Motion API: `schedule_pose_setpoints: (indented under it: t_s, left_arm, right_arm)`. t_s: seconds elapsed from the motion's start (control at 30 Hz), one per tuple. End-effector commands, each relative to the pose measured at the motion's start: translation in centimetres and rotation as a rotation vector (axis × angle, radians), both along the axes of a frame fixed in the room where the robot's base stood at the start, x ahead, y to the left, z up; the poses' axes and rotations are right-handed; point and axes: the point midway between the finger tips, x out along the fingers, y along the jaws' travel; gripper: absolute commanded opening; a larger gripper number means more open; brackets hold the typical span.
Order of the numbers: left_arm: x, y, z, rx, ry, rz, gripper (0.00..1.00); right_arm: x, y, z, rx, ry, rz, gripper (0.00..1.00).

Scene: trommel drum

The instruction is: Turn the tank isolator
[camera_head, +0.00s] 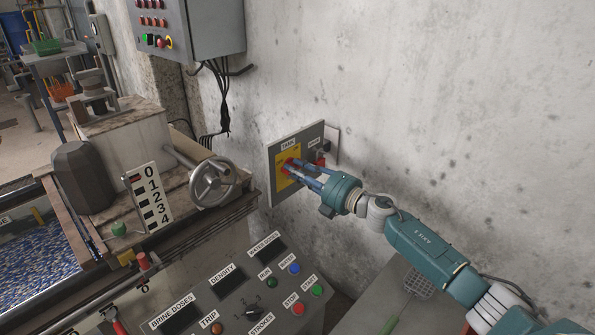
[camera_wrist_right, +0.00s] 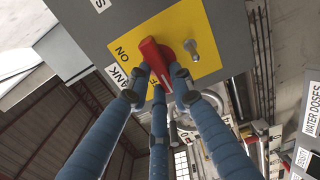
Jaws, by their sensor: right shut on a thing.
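The tank isolator is a red rotary handle (camera_wrist_right: 156,62) on a yellow plate (camera_head: 282,176), fixed to a grey panel (camera_head: 308,137) on the wall. A "TANK" label is beside the plate. The yellow plate also shows in the right wrist view (camera_wrist_right: 200,32), with "ON" lettering and a metal stud beside the handle. My right gripper (camera_head: 297,166) reaches the panel from the right. In the wrist view its blue fingers (camera_wrist_right: 158,88) are closed around the lower end of the red handle. The handle's exact setting is hard to read. My left gripper is not in view.
A second red switch (camera_head: 320,158) sits close by on the panel's right. Below is a labelled control console (camera_head: 240,291) with buttons. A handwheel (camera_head: 213,182) and drum machine stand left. A grey control box (camera_head: 200,28) hangs above. The wall to the right is bare.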

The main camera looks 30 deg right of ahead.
Motion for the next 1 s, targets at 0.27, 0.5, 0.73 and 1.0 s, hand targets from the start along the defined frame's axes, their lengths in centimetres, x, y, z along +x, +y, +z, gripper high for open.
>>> schedule_pose_setpoints:
  t_s: [0.27, 0.5, 0.73, 1.0]
  left_arm:
    - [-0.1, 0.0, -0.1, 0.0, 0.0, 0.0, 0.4]
    - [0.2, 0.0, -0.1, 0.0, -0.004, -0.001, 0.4]
    - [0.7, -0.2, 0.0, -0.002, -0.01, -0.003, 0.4]
    - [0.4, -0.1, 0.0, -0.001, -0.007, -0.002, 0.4]
  right_arm:
    - [-0.1, 0.1, -0.3, -0.009, 0.002, 0.003, 0.0]
    - [-0.1, 0.1, -0.2, -0.007, 0.002, 0.002, 0.41]
    - [-0.2, 0.0, -0.2, -0.006, 0.001, 0.001, 0.41]
    - [-3.4, -1.1, -0.4, -0.007, 0.005, 0.001, 0.41]
